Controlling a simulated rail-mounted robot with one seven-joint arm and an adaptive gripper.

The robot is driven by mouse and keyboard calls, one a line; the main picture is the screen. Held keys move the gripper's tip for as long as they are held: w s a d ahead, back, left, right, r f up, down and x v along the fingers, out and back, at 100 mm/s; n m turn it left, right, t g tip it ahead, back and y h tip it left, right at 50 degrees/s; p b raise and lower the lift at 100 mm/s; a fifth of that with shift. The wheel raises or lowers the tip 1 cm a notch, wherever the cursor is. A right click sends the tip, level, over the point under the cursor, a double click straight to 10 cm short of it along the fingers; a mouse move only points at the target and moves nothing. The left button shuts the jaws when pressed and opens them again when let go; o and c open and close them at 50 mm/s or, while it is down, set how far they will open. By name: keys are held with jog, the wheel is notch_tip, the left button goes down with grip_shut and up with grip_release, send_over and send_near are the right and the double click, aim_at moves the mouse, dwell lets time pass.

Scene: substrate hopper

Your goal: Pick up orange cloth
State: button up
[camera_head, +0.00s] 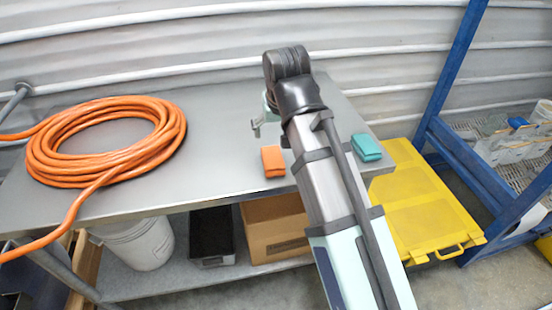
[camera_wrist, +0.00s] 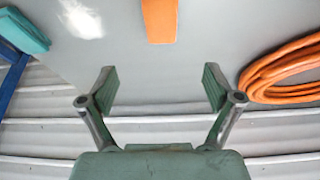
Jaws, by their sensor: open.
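The orange cloth (camera_head: 273,161) is a small folded block lying flat on the grey metal table, near its front edge and just left of my arm. In the wrist view the orange cloth (camera_wrist: 160,20) shows at the top centre, cut by the frame's edge. My gripper (camera_wrist: 160,88) is open and empty, its two fingers apart, with the cloth beyond the fingertips and not between them. In the head view my gripper (camera_head: 260,120) is mostly hidden behind my arm, above the table and farther back than the cloth.
A teal folded cloth (camera_head: 366,147) lies on the metal table (camera_head: 215,125) right of my arm. A coiled orange hose (camera_head: 105,140) covers the table's left part. A corrugated wall (camera_head: 180,50) stands behind. A yellow platform (camera_head: 420,210) and blue frame (camera_head: 450,90) are at right.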

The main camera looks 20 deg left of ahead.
jog(key=p, duration=0.1)
send_near(272, 156)
jog(key=x, duration=0.5)
jog(key=shift+w+f, duration=0.15)
jog(key=shift+w, duration=0.05)
jog(key=shift+p+x, duration=0.65)
jog(key=shift+x, duration=1.25)
jog(key=shift+w+a+f, duration=0.1)
jog(key=shift+w+f, duration=0.1)
jog(key=shift+f, duration=0.45)
jog(key=shift+f, duration=0.25)
jog(key=c, duration=1.2)
